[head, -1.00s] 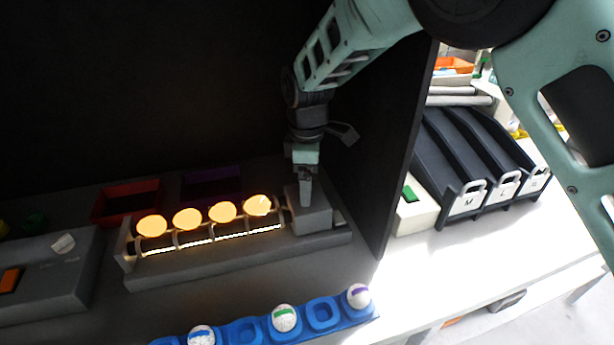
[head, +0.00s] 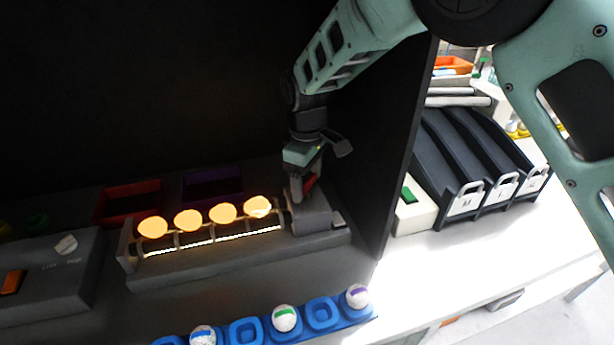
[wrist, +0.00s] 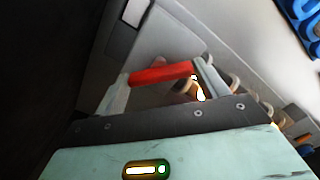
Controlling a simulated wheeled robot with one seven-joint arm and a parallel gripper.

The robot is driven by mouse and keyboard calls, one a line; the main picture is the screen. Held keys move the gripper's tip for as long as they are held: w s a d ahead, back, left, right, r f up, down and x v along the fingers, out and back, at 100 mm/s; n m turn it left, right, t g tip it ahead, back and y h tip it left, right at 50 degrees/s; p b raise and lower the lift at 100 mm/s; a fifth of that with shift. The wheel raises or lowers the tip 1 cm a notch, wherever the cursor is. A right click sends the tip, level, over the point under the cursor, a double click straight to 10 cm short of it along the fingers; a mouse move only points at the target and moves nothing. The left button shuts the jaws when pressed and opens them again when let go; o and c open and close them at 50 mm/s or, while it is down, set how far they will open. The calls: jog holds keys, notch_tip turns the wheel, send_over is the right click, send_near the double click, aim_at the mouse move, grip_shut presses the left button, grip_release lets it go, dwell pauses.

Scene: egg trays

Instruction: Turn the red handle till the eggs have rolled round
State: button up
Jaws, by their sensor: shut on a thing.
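The red handle (wrist: 160,74) lies between the two fingers of my gripper (wrist: 162,82) in the wrist view, and the fingers are shut on it. In the head view my gripper (head: 299,193) is tilted at the grey block on the right end of the roller stand (head: 240,243), and a bit of the red handle (head: 310,182) shows beside it. Several glowing eggs (head: 188,220) sit in a row on the lit rollers. My fingers hide part of the handle in the head view.
A blue tray (head: 246,331) with several marked eggs lies in front. A red bin (head: 128,202) and a purple bin (head: 212,186) stand behind. A grey switch box (head: 45,275) is at left. A dark wall (head: 400,150) stands close on the right.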

aim_at(307, 182)
jog(key=m+p, duration=0.1)
jog(key=m, duration=0.6)
jog(key=shift+r, duration=0.15)
jog(key=m+p, duration=0.1)
jog(key=m, duration=0.6)
jog(key=shift+w, duration=0.1)
dwell(0.4)
jog(key=o, duration=1)
notch_tip(307, 182, up, 12)
jog(key=b, duration=0.2)
jog(key=shift+b, duration=0.3)
